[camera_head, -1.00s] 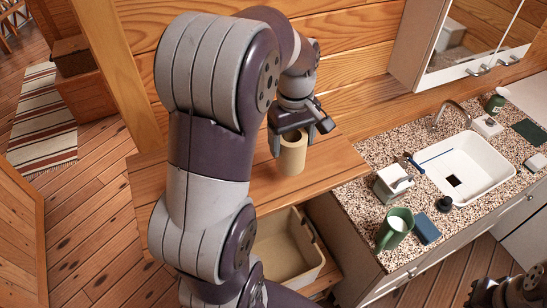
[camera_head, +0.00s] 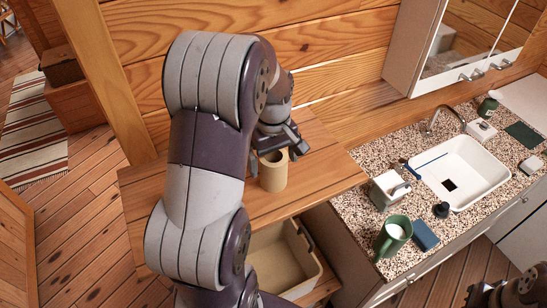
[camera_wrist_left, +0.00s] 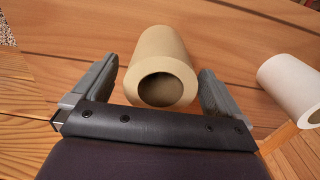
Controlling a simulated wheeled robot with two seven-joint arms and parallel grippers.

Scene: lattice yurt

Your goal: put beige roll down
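The beige roll (camera_head: 273,174) stands upright on the wooden tabletop (camera_head: 325,180), its hollow top end showing. My left gripper (camera_head: 277,157) is at the upper end of the roll, on its far side in the head view. In the left wrist view the beige roll (camera_wrist_left: 162,62) lies between the two fingers of the left gripper (camera_wrist_left: 158,92), with a clear gap on each side. The gripper is open and touches neither side of the roll. My right gripper (camera_head: 508,290) shows only partly at the lower right corner, and its fingers cannot be made out.
A white roll (camera_wrist_left: 292,88) stands to the right in the left wrist view; my left arm hides that area in the head view. A beige bin (camera_head: 280,262) is below the tabletop.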

